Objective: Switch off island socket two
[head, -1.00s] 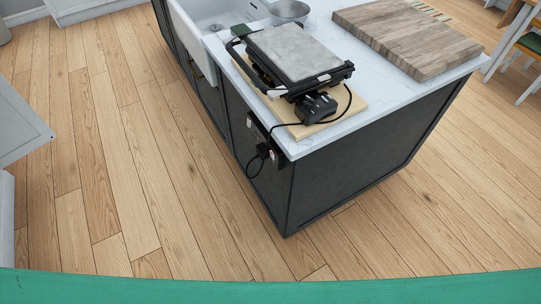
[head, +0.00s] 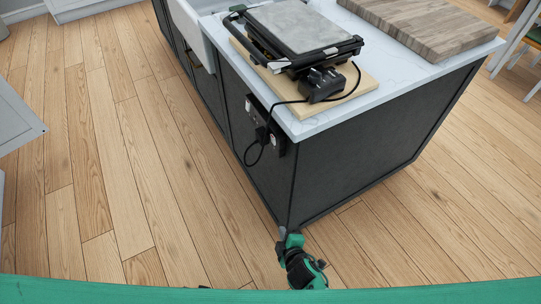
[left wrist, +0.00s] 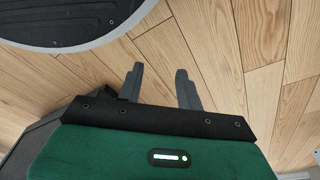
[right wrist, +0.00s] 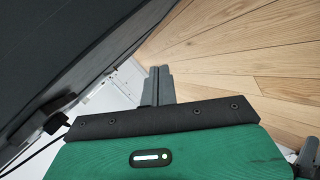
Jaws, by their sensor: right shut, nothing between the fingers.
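The island socket panel (head: 251,109) is a dark strip on the left side face of the island, just below the worktop. A black plug (head: 262,134) sits in it with its cable looping up to the worktop. Small light patches show on the panel, but the switch positions are too small to tell. My right gripper (head: 283,234) is low by the island's near corner, below and apart from the panel. In the right wrist view my right gripper (right wrist: 158,86) is shut and empty, with a dark plug (right wrist: 56,121) at the left. My left gripper (left wrist: 161,88) is open and empty above the floor.
The island worktop (head: 345,112) overhangs the panel slightly. It carries a contact grill (head: 300,38) on a board and a wooden block (head: 425,28). A white sink (head: 190,28) is farther along. The wooden floor (head: 130,170) left of the island is clear.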

